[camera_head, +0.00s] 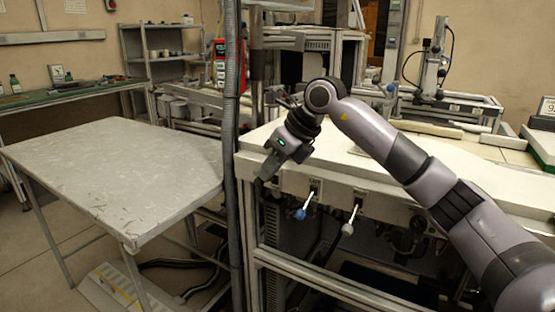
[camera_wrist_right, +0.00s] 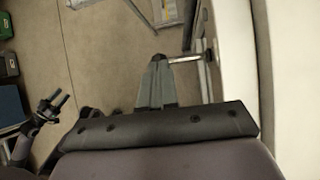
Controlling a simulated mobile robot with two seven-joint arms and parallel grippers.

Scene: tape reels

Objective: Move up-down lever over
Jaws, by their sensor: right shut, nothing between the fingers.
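Two levers hang from the front panel of the pale bench in the head view: one with a blue knob (camera_head: 300,213) and, right of it, one with a white knob (camera_head: 348,229). Their labels are too small to read. My right gripper (camera_head: 262,183) is shut and empty, left of the blue-knobbed lever at the bench's front edge. In the wrist view my right fingertips (camera_wrist_right: 158,58) are beside a thin metal rod (camera_wrist_right: 188,59); I cannot tell whether they touch or which control it is. A small dark pronged shape (camera_wrist_right: 50,105) looks like my left gripper.
The pale bench top (camera_head: 470,160) lies behind the panel. A grey upright post with a hose (camera_head: 232,130) stands just left of my gripper. A grey table (camera_head: 120,170) is farther left. Floor shows between the table and bench.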

